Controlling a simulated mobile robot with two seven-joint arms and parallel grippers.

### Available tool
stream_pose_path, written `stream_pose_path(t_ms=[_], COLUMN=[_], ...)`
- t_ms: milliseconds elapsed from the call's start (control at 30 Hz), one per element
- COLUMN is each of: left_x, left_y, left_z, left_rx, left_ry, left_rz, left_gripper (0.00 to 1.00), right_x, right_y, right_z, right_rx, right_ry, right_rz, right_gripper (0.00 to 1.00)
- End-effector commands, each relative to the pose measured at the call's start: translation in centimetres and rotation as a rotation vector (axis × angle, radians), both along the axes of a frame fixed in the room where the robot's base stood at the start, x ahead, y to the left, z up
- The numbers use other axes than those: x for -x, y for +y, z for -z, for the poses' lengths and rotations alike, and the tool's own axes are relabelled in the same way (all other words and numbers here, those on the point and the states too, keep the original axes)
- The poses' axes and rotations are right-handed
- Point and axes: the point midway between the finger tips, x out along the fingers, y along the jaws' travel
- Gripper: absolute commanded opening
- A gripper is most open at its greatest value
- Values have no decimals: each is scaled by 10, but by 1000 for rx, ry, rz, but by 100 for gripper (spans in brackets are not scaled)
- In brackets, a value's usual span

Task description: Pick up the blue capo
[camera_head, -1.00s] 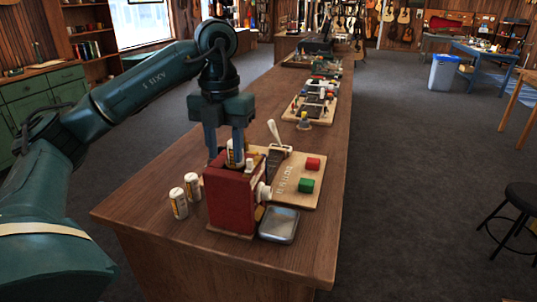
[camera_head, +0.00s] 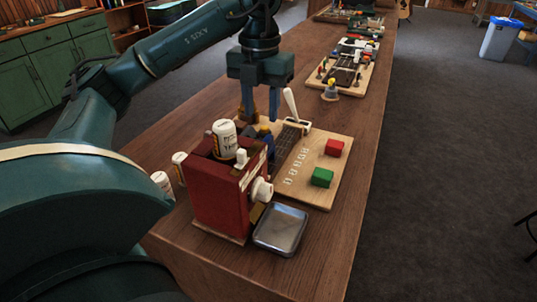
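A small blue thing that looks like the blue capo (camera_head: 266,140) shows just behind the red box, beside the dark fretted neck piece (camera_head: 287,143) on the wooden board. It is partly hidden by the box. My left gripper (camera_head: 260,118) points down behind the red box, close above the blue thing. Its two fingers are apart with nothing seen between them. Whether the tips touch anything is hard to tell. My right gripper is not in view.
The red box (camera_head: 215,195) bears an upright white can (camera_head: 224,139). Two more cans stand left of it. A metal tray (camera_head: 281,229) lies in front.

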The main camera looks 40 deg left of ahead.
Motion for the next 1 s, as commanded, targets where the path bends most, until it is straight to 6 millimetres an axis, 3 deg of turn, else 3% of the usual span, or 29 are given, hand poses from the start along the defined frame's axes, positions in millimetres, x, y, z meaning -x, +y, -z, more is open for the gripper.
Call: stream_pose_path(t_ms=[33,100,367,700,1000], left_x=[0,0,-1,-8,-9], left_y=[0,-1,-2,-5,-5], left_z=[16,25,41,83,87], left_rx=[1,1,1,-2,0], left_ry=[4,3,0,2,-1], left_rz=[1,2,2,-1,0], left_gripper=[37,37,37,37,36], right_x=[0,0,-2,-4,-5], right_y=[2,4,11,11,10], right_z=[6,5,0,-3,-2], right_rx=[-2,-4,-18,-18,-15], right_ry=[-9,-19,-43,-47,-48], right_rz=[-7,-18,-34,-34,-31], right_gripper=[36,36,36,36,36])
